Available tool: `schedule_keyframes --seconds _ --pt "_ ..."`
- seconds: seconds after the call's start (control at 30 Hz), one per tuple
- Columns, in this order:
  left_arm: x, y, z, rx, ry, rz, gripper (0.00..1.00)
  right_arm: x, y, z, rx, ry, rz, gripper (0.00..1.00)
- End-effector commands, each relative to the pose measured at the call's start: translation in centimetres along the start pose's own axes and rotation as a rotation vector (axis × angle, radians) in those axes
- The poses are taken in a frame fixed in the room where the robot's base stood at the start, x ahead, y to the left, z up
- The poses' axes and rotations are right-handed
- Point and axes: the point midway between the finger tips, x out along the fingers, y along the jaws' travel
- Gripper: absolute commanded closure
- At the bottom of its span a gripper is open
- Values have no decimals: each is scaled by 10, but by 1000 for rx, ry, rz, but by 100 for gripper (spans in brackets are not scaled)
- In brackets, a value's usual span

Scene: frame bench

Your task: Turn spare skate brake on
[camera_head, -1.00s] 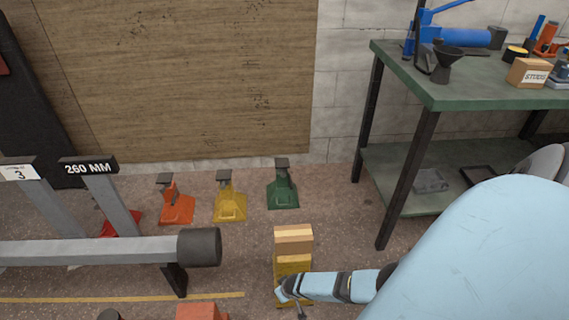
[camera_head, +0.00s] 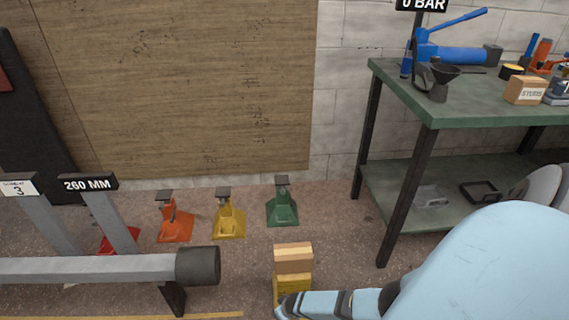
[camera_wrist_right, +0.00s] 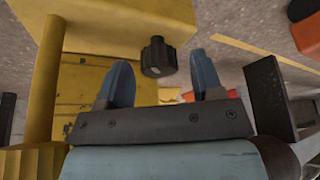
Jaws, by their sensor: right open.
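A yellow block-like body (camera_head: 293,284) with a wooden block (camera_head: 294,258) on top stands on the floor at the bottom middle of the head view. I take it for the spare skate, but cannot confirm this. The right wrist view shows yellow bodywork (camera_wrist_right: 135,22) close up. A dark ribbed knob (camera_wrist_right: 158,57), possibly the brake, juts from it. My right gripper (camera_wrist_right: 160,66) is open, its blue fingers on either side of the knob in the picture; I cannot tell whether they touch it. In the head view my right arm's end lies against the yellow body's lower part. My left gripper is out of view.
A grey beam with a dark round end (camera_head: 198,266) lies left of the yellow body. Orange (camera_head: 174,222), yellow (camera_head: 229,218) and green (camera_head: 282,206) stands line the wall. A green workbench (camera_head: 470,108) stands at right. Floor between the stands and yellow body is clear.

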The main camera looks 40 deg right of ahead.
Motion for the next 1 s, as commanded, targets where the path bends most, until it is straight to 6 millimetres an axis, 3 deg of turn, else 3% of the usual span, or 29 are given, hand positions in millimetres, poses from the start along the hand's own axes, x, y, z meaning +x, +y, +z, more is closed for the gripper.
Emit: schedule_keyframes --seconds 0.17,0.47,0.6,0.7,1.0 --pt "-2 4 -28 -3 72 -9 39 -24 0 -2 1 -1 0 39" --pt "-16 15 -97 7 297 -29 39 -94 1 -2 0 -1 0 39" --pt "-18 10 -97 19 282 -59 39 -119 1 -2 0 0 0 39" --pt "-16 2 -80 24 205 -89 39 -129 0 -1 0 0 0 39" --pt "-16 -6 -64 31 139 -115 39 -137 1 0 0 -1 1 39"
